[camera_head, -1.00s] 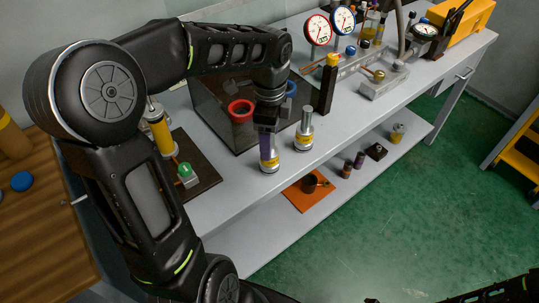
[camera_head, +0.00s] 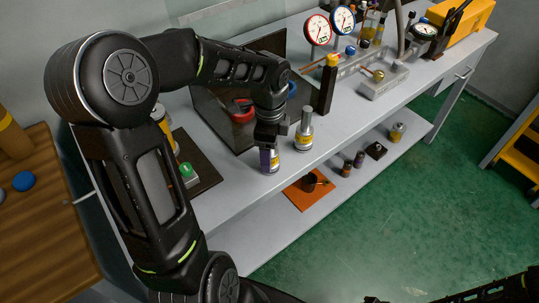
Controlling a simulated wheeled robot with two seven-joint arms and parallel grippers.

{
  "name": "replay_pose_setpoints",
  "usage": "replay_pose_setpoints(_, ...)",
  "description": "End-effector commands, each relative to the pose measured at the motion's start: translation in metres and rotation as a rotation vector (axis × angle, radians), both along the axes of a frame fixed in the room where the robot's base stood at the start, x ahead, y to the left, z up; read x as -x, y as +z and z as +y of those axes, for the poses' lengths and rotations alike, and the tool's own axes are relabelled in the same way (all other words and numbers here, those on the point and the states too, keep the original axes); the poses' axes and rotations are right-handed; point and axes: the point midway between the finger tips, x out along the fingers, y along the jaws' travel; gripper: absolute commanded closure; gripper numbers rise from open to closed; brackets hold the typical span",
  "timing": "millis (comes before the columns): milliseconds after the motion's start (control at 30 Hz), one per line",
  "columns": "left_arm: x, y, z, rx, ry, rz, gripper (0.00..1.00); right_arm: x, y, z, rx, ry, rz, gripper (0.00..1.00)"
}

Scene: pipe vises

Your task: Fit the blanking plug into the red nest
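The red nest (camera_head: 242,110) is a red ring at the dark box on the bench, partly hidden behind my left arm. A silver plug with a purple part and yellow label (camera_head: 271,165) stands upright on the bench near its front edge. My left gripper (camera_head: 267,145) points down over its top and hides its upper part; whether the fingers are closed on it cannot be told. A second silver plug with a knobbed stem and yellow band (camera_head: 303,138) stands upright just to the right. Which is the blanking plug is unclear. My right gripper is out of view.
A blue ring (camera_head: 291,88) is behind my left wrist. A black post with a yellow top (camera_head: 328,85) stands right of the plugs. Gauges (camera_head: 318,30) and a grey block (camera_head: 382,82) are farther back. A lower shelf holds an orange mat (camera_head: 304,198) and small parts.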

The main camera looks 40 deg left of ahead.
Motion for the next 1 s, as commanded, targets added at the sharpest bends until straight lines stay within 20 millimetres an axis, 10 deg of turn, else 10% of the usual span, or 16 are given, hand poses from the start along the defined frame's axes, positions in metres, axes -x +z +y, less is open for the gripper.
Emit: replay_pose_setpoints(1000, 0.0001, 0.0001, 0.0001, 0.000, 0.000, 0.000, 1.00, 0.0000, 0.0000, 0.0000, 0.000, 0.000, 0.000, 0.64)
